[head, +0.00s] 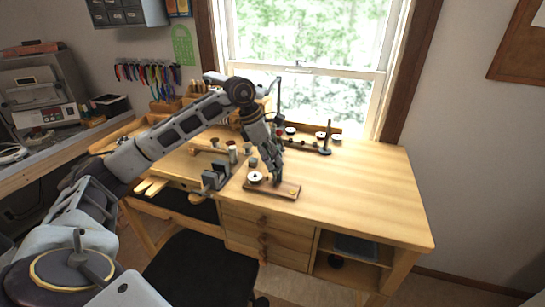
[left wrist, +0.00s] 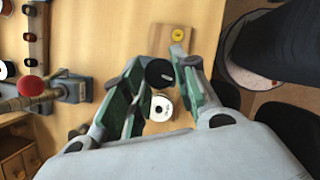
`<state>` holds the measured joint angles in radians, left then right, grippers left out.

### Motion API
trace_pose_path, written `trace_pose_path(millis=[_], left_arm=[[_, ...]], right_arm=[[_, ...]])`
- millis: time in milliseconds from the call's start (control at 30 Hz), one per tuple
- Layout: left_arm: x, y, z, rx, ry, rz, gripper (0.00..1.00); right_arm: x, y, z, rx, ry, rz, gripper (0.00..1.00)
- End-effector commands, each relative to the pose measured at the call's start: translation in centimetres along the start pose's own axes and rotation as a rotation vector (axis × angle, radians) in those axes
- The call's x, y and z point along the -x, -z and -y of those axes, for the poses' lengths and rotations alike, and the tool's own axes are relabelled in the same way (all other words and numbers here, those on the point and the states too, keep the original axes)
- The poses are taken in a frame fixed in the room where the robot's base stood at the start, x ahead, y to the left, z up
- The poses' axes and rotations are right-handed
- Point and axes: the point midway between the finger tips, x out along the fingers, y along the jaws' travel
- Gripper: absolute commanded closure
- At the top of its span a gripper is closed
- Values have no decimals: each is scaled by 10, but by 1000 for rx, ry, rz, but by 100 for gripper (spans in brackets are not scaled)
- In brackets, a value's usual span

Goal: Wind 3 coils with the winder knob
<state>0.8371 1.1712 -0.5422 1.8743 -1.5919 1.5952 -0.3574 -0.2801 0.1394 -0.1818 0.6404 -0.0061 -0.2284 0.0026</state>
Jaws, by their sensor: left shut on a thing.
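The winder is a small wooden board (head: 290,190) near the front edge of the workbench; part of it also shows in the left wrist view (left wrist: 165,42). A white spool (head: 255,177) stands at its left end and appears below the knob in the left wrist view (left wrist: 161,108). My left gripper (head: 277,180) reaches down over the board. Its fingers are shut on the round black winder knob (left wrist: 160,73). In the head view the fingers hide the knob. A yellow round piece (left wrist: 179,34) sits at the board's other end. My right gripper is not in view.
A grey vise (head: 215,176) stands left of the winder. A rack of spools (head: 305,140) and a dark stand (head: 325,143) are behind. The bench top (head: 370,185) to the right is clear. A black chair (head: 200,265) stands in front.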

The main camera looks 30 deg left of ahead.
Motion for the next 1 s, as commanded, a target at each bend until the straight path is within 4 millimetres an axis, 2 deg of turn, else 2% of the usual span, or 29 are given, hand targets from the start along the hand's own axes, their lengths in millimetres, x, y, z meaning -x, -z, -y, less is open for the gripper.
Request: trace_pose_path(millis=[200, 367, 467, 767, 1000], left_arm=[[2, -1, -2, -139, 56, 2, 95], [2, -1, -4, -243, 99, 1, 95], [2, -2, -4, -307, 126, 2, 95], [1, -2, -5, -461, 189, 1, 95], [1, -2, -6, -520, 212, 1, 95]], right_arm=[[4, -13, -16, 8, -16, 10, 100], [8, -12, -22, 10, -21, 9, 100], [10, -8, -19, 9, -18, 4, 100], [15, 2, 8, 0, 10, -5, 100], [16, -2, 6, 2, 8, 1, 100]])
